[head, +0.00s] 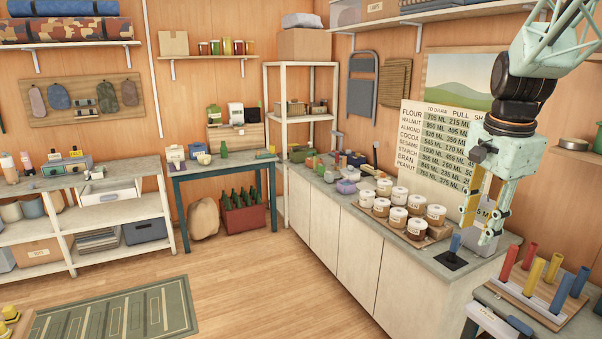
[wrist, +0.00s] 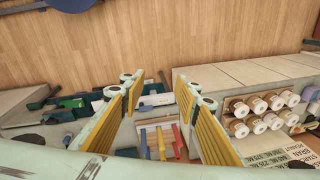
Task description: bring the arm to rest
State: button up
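My gripper (head: 476,231) hangs from my arm at the right of the head view, fingers pointing down, in front of the lettered board (head: 443,160). Its two yellow-padded fingers are apart with nothing held between them. In the wrist view my gripper (wrist: 156,88) also shows open, with the pegboard (wrist: 164,138) and its coloured pegs visible far beyond the gap. In the head view the gripper appears above the back right end of the counter; its exact height is hard to tell.
Several lidded jars (head: 398,196) stand on the long counter (head: 345,205). The pegboard (head: 516,285) with upright pegs is at lower right. The wooden floor (head: 235,262) is open.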

jog(key=s+a+r+n, duration=0.1)
jog(key=s+a+n, duration=0.4)
jog(key=s, duration=0.6)
jog(key=s+a+r+n+t, duration=0.1)
jog(key=s+a+n, duration=0.4)
jog(key=s+a, duration=0.3)
jog(key=s+a+r+n+t, duration=0.1)
jog(key=s+a+n, duration=0.4)
jog(key=s, duration=1)
jog(key=shift+s+a+y, duration=0.25)
jog(key=shift+a+y, duration=0.05)
jog(key=shift+a, duration=0.5)
